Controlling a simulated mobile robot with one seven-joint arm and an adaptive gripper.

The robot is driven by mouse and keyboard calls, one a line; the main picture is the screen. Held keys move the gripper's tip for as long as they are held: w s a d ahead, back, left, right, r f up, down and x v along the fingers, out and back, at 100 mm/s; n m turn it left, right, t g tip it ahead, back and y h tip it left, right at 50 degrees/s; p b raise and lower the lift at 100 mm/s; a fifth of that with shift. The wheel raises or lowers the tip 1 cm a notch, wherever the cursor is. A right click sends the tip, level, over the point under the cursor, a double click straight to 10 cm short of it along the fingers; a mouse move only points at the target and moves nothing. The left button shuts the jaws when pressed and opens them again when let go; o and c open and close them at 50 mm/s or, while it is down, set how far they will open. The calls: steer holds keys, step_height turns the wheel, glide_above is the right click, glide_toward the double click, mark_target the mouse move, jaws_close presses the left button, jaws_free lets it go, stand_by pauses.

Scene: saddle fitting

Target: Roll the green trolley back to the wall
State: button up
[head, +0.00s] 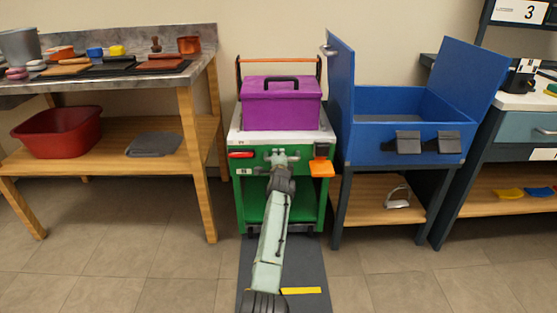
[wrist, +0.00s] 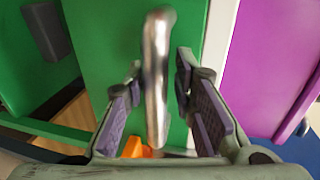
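The green trolley (head: 239,195) stands between the workbench and the blue box's stand, with a pale top and an upright orange bar at its back. The gap between it and the wall cannot be judged. A purple toolbox (head: 281,108) sits on top. My gripper (head: 282,163) is at the trolley's front. In the wrist view, a metal handle (wrist: 157,75) on the green front lies between the fingers of my gripper (wrist: 165,105). The fingers are apart, with visible gaps on both sides of the handle. An orange plate (head: 321,168) sticks out at the front right.
A dark mat (head: 311,265) with a yellow strip lies under and before the trolley. The wooden workbench (head: 213,110) stands close on the left. The open blue box (head: 375,140) on its stand is close on the right. The tiled floor (head: 150,255) in front is clear.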

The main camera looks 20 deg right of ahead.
steer(key=shift+o, duration=0.9)
steer(key=shift+s, duration=0.15)
steer(key=shift+s+a, duration=0.15)
steer(key=shift+s, duration=0.1)
steer(key=v, duration=1.1)
steer(key=shift+a+r, duration=0.1)
